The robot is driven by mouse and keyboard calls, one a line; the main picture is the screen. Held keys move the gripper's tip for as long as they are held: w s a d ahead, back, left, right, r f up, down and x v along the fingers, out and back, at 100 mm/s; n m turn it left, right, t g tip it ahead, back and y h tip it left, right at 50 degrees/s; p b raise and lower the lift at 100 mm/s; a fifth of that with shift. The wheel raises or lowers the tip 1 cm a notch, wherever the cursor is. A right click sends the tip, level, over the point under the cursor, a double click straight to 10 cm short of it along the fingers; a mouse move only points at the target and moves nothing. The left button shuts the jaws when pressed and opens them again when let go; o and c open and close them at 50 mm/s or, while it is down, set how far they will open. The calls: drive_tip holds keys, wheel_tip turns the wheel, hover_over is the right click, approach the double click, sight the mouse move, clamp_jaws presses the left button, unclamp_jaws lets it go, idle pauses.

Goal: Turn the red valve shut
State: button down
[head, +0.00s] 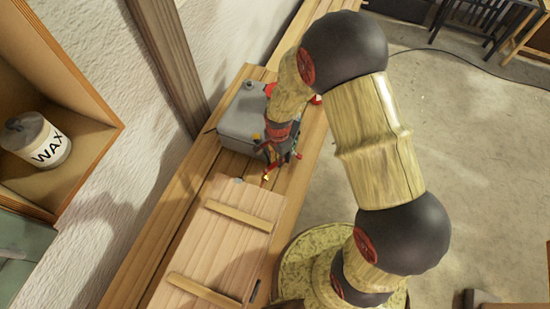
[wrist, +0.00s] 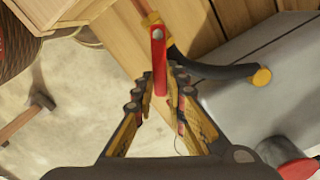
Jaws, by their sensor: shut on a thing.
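The red valve's lever handle (wrist: 158,48) shows at the top centre of the wrist view, with a round spot near its upper end. My gripper (wrist: 161,88) is shut on the handle's lower end, its two fingers meeting around it. A black bent pipe with a yellow end (wrist: 220,70) runs behind the handle to the right. In the head view my gripper (head: 274,161) is at the front right of the grey box (head: 240,118) on the wooden bench. There my wrist and fingers hide most of the valve.
A slatted wooden panel (head: 232,228) lies on the bench (head: 182,190) just in front of the box. A WAX can (head: 52,148) stands in a shelf at left. The wrist view shows a hammer (wrist: 28,116) lower down at left. Open floor (head: 460,150) lies right of my arm.

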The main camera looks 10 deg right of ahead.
drive_tip(key=shift+s+a+m+b, duration=0.1)
drive_tip(key=shift+s+m+b, duration=0.3)
drive_tip(key=shift+s+m, duration=1.05)
drive_tip(key=shift+s+a+m+b, duration=0.1)
drive_tip(key=shift+s+m+b, duration=0.25)
drive_tip(key=shift+m, duration=2.2)
drive_tip(key=shift+s+m+b, duration=0.4)
drive_tip(key=shift+s+m, duration=0.5)
drive_tip(key=shift+m, duration=1.1)
drive_tip(key=c, duration=1.9)
unclamp_jaws()
drive_tip(key=shift+o, duration=0.5)
wheel_tip(320, 180, up, 12)
